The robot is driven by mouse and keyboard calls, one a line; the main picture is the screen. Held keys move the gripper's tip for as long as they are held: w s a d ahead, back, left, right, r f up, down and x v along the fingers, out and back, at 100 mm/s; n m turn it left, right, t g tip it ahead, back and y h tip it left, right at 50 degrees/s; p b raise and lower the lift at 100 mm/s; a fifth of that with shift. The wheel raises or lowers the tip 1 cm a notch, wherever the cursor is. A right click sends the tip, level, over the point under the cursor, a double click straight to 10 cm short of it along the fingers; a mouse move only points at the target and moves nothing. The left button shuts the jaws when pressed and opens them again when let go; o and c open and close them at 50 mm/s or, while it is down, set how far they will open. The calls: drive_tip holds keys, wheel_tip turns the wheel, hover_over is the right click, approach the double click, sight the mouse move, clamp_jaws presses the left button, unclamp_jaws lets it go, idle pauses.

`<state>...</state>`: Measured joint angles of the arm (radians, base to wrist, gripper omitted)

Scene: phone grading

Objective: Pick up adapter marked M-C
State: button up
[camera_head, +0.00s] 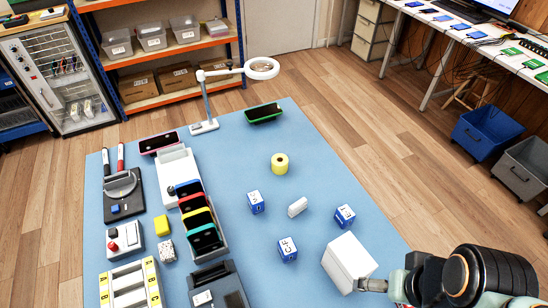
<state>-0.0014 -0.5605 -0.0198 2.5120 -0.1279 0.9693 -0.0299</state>
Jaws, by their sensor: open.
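Three blue cube-shaped adapters with white labels sit apart on the blue mat (230,150): a left one (256,203), a right one (344,217) and a near one (287,250). The near label seems to end in C, but the print is too small to tell which is marked M-C. My gripper (374,285) is at the lower right, right of and nearer than the adapters, with a grey finger beside a white box. It is open, and I see no adapter at it. Its finer shape is hard to make out.
The white box (347,262) stands between my gripper and the near adapter. A small white block (298,206) lies among the adapters, with a yellow roll (280,163) behind. A rack of phones (197,216) stands left. The mat's middle has free room.

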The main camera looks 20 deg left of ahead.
drive_tip(key=w+a+r+n+t+y, duration=0.1)
drive_tip(key=w+a+r+t, duration=0.1)
drive_tip(key=w, duration=0.6)
drive_tip(key=w+a+r+n+t, duration=0.1)
drive_tip(key=w+a+r+t, duration=0.15)
drive_tip(key=w, duration=0.45)
drive_tip(key=w+a+f+n+y, duration=0.1)
drive_tip(key=w+a+f, duration=0.1)
drive_tip(key=w+a, duration=0.5)
drive_tip(key=n+g, duration=0.4)
drive_tip(key=n, duration=0.1)
approach(256, 199)
drive_tip(key=x, duration=0.5)
drive_tip(key=shift+f, duration=0.25)
drive_tip(key=x, duration=0.6)
drive_tip(key=shift+w+a, duration=0.15)
drive_tip(key=c, duration=1.1)
